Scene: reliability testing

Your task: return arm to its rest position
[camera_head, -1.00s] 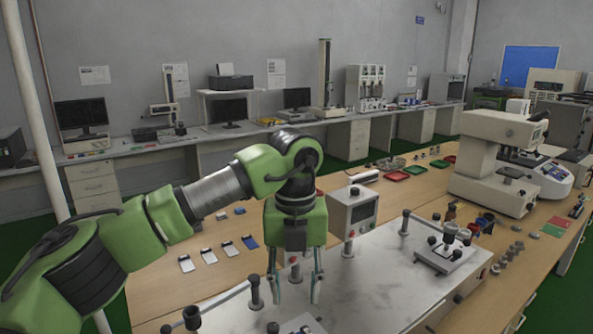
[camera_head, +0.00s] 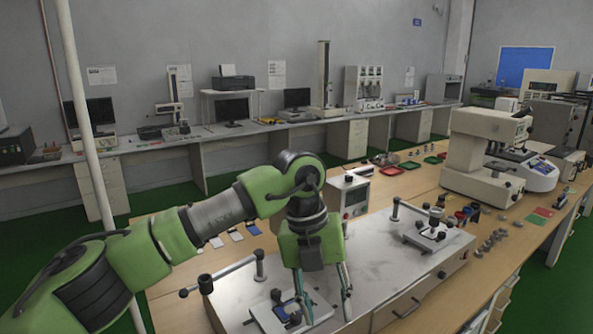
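My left gripper (camera_head: 322,298) hangs fingers-down from the green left arm, over the front left part of the white metal test platform (camera_head: 371,262). Its two thin fingers are apart, and I see nothing held between them. My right gripper is not in view.
A lever clamp (camera_head: 222,274) stands left of the gripper, and a control box (camera_head: 349,196) stands behind it. A second fixture (camera_head: 424,238) is to the right. Flat samples (camera_head: 236,236) lie behind the arm. A white microscope-like machine (camera_head: 484,150) stands at the right.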

